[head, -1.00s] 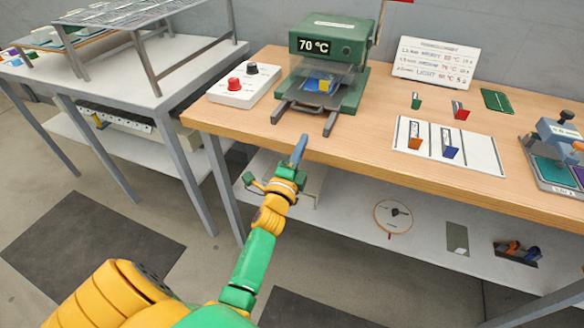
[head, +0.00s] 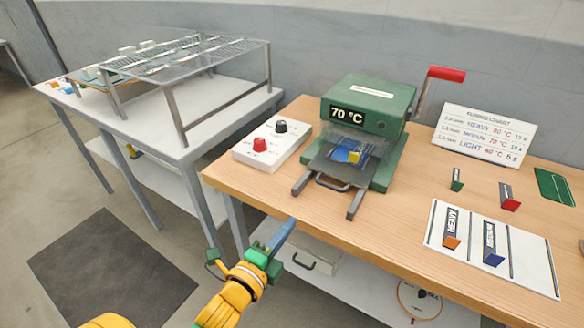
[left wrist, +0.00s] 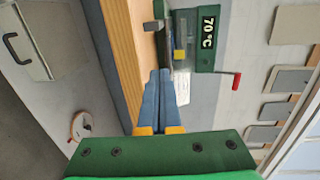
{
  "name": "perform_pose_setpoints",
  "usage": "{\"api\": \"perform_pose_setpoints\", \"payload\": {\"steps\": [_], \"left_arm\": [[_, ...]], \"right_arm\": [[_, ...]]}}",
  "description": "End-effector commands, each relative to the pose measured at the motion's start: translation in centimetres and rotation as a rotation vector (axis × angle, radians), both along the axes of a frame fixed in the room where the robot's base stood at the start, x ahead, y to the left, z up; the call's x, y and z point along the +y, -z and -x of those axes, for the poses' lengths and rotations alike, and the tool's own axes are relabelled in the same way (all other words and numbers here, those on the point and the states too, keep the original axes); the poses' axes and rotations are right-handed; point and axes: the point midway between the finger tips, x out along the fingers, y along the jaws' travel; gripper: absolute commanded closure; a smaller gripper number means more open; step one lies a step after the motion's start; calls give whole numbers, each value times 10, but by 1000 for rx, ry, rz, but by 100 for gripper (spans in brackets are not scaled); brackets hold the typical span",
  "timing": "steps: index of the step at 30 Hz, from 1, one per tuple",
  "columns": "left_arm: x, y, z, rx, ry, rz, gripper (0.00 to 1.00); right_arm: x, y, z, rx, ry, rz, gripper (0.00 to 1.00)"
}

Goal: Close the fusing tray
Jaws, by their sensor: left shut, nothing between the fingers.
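The green fusing press (head: 366,108) stands on the wooden bench and its display reads 70 °C. Its dark tray (head: 326,170) sticks out at the front, between two rails, with a handle (head: 332,183) at its front edge. A blue piece with a yellow part (head: 348,156) lies toward the back of the tray, under a clear guard. My left gripper (head: 284,232) is shut and empty, in front of the bench edge, below and apart from the handle. In the left wrist view its blue fingers (left wrist: 160,88) are together, pointing toward the bench and press. My right gripper is not in view.
A control box (head: 272,143) with red and black knobs stands left of the press. A red-handled lever (head: 446,73) rises at its right. A wire rack (head: 190,55) stands on the left table.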

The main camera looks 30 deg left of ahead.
Motion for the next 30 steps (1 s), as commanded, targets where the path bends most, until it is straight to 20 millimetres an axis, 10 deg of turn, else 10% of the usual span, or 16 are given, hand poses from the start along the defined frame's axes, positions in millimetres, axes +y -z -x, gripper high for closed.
{"api": "perform_pose_setpoints", "payload": {"steps": [5, 21, 30], "left_arm": [[-9, 2, -5, 33, 29, 8, 100], [-10, 10, -115, 28, 26, 7, 100], [-10, 9, -134, 30, 27, 8, 100]], "right_arm": [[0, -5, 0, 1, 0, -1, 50], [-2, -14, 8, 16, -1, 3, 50], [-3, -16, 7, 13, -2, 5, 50]]}}
